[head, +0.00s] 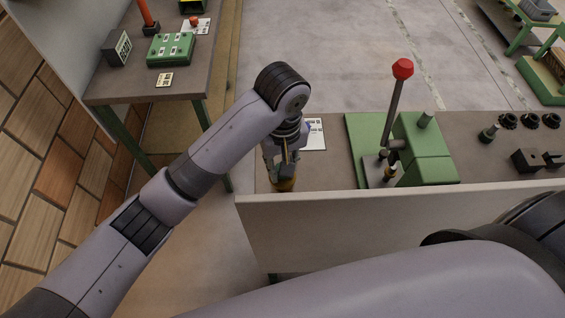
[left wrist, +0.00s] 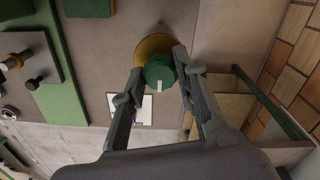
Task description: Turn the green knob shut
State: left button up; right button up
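The green knob (left wrist: 159,73) is round, with a white mark on its face, and sits in front of a round yellow base (left wrist: 152,45). In the head view the yellow base (head: 285,184) shows under my left gripper (head: 284,166), which hides the knob there. In the left wrist view the two fingers of my left gripper (left wrist: 159,62) flank the knob, one on each side, very near its edges. I cannot tell whether both touch it. My right gripper is not in view; only part of my right arm shows in the head view.
A printed card (head: 314,134) lies beside the base. To its right stands a green press (head: 425,157) with a tall red-knobbed lever (head: 402,69). A light panel (head: 380,230) edges the bench's near side. A second bench (head: 190,85) stands at the upper left.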

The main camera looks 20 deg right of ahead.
pick_arm(q)
jog(key=o, duration=0.4)
notch_tip(320, 180, up, 12)
dwell(0.7)
dwell(0.4)
